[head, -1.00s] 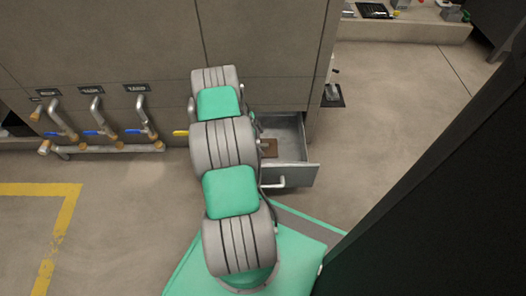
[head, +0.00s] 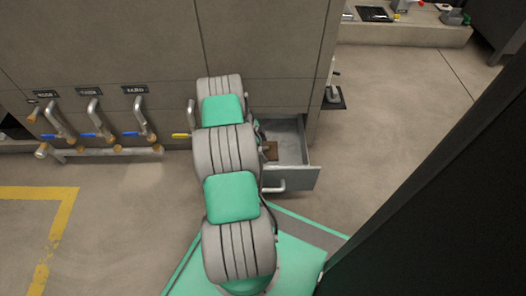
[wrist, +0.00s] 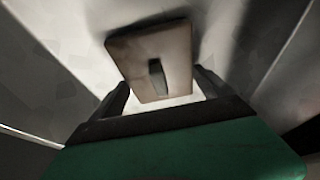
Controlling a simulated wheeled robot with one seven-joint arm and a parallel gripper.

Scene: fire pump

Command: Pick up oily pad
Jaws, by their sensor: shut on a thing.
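The oily pad is a brown, flat rectangular block with a dark slot or strip in its middle. It lies in the open grey drawer (head: 294,178); the pad (head: 271,151) is partly hidden by my arm in the head view. In the wrist view the pad (wrist: 153,55) is just ahead of my gripper (wrist: 160,92), with its near end between the two dark fingers. My gripper is shut on the pad. In the head view my gripper is hidden behind my arm.
The drawer's front and handle (head: 273,185) stick out from the grey cabinet (head: 258,50). Pipes with blue and yellow valve handles (head: 95,135) are to the left. A dark panel (head: 430,190) fills the right side. Open floor (head: 400,100) lies beyond the drawer.

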